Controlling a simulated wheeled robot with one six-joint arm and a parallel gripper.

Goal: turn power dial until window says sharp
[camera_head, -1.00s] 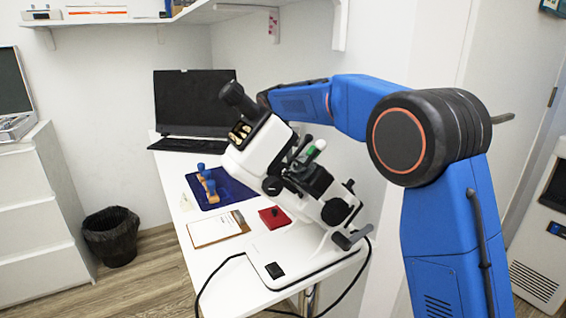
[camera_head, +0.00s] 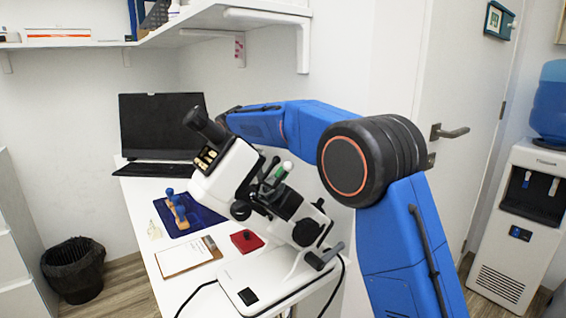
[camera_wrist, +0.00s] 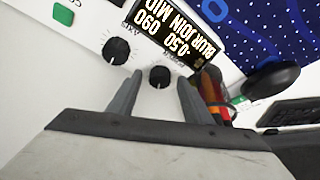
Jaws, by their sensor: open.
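The power dial (camera_wrist: 160,78) is a small round black knob on a white panel, seen close in the wrist view; its label is partly hidden. My gripper (camera_wrist: 160,88) is open, with one finger on each side of this knob. I cannot tell whether the fingers touch it. The window (camera_wrist: 172,35) is black with pale yellow letters, seen upside down, reading "BLUR JOIN MID" and "-0.50 090". In the head view my gripper is hidden behind the white microscope (camera_head: 235,170).
A second black dial (camera_wrist: 115,50), labelled "AXIS", sits close beside the left finger. Orange and dark cylinders (camera_wrist: 212,95) stand close to the right finger. A laptop (camera_head: 160,125), a blue mat (camera_head: 205,216), a clipboard (camera_head: 185,258) and a red pad (camera_head: 246,240) lie on the white table.

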